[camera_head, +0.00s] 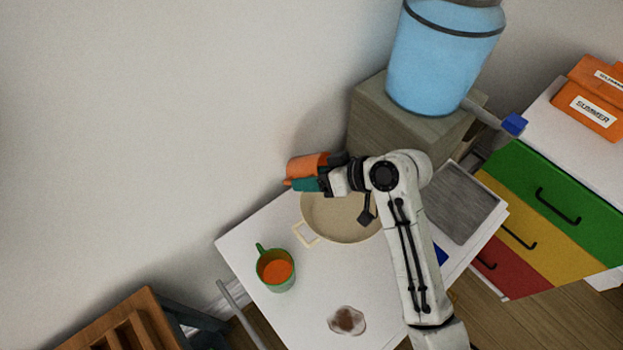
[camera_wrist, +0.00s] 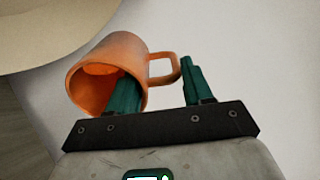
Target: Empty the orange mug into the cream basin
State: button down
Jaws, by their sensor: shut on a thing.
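The orange mug (camera_head: 308,165) is in my gripper (camera_head: 318,181), tilted on its side above the far-left rim of the cream basin (camera_head: 338,222). In the wrist view the orange mug (camera_wrist: 112,72) has its mouth toward the lower left. One teal finger of my gripper (camera_wrist: 160,88) overlaps the mouth, and the other is beyond the handle. A pale curved surface, likely the cream basin (camera_wrist: 45,35), fills the upper left there. I cannot tell what is in the mug; no stream shows. My arm hides the basin's right part.
A green mug (camera_head: 275,270) with orange contents and a clear dish (camera_head: 347,320) with brown contents stand on the white table (camera_head: 305,303). A grey tray (camera_head: 462,203) is right of my arm. A large blue container (camera_head: 440,65) stands on a wooden block behind.

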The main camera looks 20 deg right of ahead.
jog(key=shift+s+d+r+t+y+b, duration=0.1)
jog(key=shift+d+r+t+y+b, duration=0.3)
jog(key=shift+b, duration=0.95)
